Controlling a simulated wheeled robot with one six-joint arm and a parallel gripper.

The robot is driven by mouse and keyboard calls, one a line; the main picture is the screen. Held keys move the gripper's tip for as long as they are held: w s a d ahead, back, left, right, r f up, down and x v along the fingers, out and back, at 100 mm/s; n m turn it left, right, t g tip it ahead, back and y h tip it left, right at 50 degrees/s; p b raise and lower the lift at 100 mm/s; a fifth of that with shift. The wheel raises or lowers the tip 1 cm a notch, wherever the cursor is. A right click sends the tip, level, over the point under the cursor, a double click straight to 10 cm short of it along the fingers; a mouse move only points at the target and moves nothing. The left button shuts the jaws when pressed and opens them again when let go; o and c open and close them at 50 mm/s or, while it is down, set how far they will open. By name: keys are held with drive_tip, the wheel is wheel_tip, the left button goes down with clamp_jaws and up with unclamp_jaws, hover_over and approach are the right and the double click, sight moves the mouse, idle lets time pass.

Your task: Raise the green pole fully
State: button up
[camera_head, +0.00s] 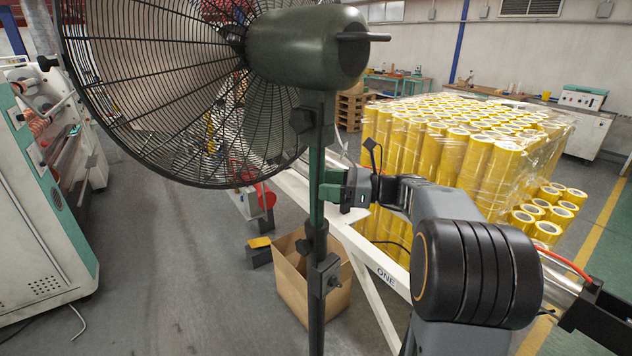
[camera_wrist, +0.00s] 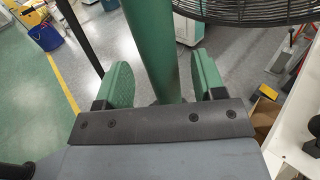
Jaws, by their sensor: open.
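The green pole (camera_head: 316,165) stands upright under the fan head (camera_head: 310,48). It also shows in the wrist view (camera_wrist: 153,45), where it runs between my two green fingers. My gripper (camera_head: 330,183) is open around the pole at mid-height, below the fan head. In the wrist view, my gripper (camera_wrist: 165,75) has a visible gap on each side of the pole, wider on the right. A dark clamp with a knob (camera_head: 326,275) sits on the dark lower pole (camera_head: 316,325). The fan's round wire cage (camera_head: 165,90) is to the upper left.
An open cardboard box (camera_head: 292,285) stands on the floor behind the lower pole. A white frame beam (camera_head: 365,255) runs diagonally beside it. Wrapped yellow rolls (camera_head: 450,150) stand behind my arm. A green-white machine (camera_head: 40,210) is at left; floor between is clear.

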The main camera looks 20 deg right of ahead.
drive_tip(key=shift+x, duration=1.5)
